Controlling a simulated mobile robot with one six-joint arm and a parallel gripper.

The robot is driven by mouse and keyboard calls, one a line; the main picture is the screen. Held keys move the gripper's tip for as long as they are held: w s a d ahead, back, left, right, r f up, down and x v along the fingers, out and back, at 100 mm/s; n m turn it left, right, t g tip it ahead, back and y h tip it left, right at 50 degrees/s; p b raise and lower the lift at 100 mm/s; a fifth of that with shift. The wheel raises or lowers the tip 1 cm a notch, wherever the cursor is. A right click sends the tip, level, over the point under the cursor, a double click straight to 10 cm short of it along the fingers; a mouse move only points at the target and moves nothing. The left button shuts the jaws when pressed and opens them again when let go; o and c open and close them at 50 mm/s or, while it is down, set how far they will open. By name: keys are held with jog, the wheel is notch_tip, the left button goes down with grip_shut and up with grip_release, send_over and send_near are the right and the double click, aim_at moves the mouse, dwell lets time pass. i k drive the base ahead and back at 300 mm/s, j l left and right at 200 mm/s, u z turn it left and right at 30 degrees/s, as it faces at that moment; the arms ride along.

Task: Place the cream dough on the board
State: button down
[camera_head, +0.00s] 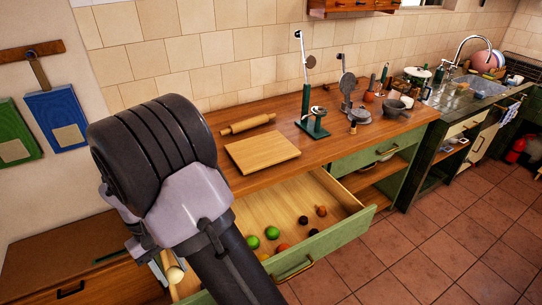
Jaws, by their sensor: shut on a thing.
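A pale wooden board (262,151) lies flat on the brown worktop, and its top is bare. A small cream shape (175,274) shows just left of my arm at the lower left, by the left end of the open drawer. It is partly covered, and I cannot tell for certain whether it is the cream dough or what it rests on. My dark arm fills the left foreground and runs down to the bottom edge. My gripper's fingertips cannot be made out; the arm hides that area.
The open drawer (340,190) below the board holds several small balls: green, red, dark and orange-brown. A rolling pin (248,124) lies behind the board. A green stand (313,125) and several kitchen items stand to its right.

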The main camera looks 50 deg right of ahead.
aim_at(262, 148)
jog(key=k+l+u, duration=0.15)
jog(key=l, duration=0.35)
jog(key=k+l+u, duration=0.15)
jog(key=l, duration=0.35)
jog(key=k+l+u, duration=0.1)
jog(key=k+l, duration=0.15)
jog(key=l, duration=0.2)
jog(key=k+l+u, duration=0.15)
jog(key=l, duration=0.3)
jog(key=k+l+u, duration=0.15)
jog(key=k+l, duration=0.2)
jog(key=l+u, duration=0.5)
jog(key=l, duration=1.5)
jog(key=i, duration=0.3)
